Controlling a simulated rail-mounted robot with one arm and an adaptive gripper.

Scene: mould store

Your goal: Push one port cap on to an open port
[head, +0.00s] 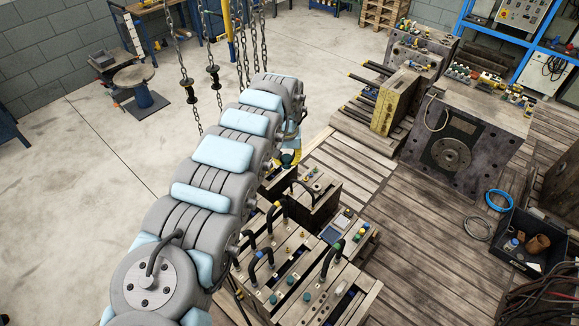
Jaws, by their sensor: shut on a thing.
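The near mould (330,283) is a set of grey-brown plates with ports along its top. Small teal and green round caps (306,296) sit on some of its ports. Black curved hoses (333,258) with coloured ends rise from the same top. Other small ports look bare, but they are too small to tell for sure. My thick grey arm with pale blue pads crosses the left and middle and covers part of the mould's left side. My gripper is hidden behind the arm, so its jaws and anything in them do not show.
A larger mould half (468,130) stands at the back right with fittings on top. Beside it is a yellowish plate (395,102). A black crate (530,243) and a blue hose coil (499,200) lie on the right. Chains (213,75) hang behind my arm. Slatted decking lies between.

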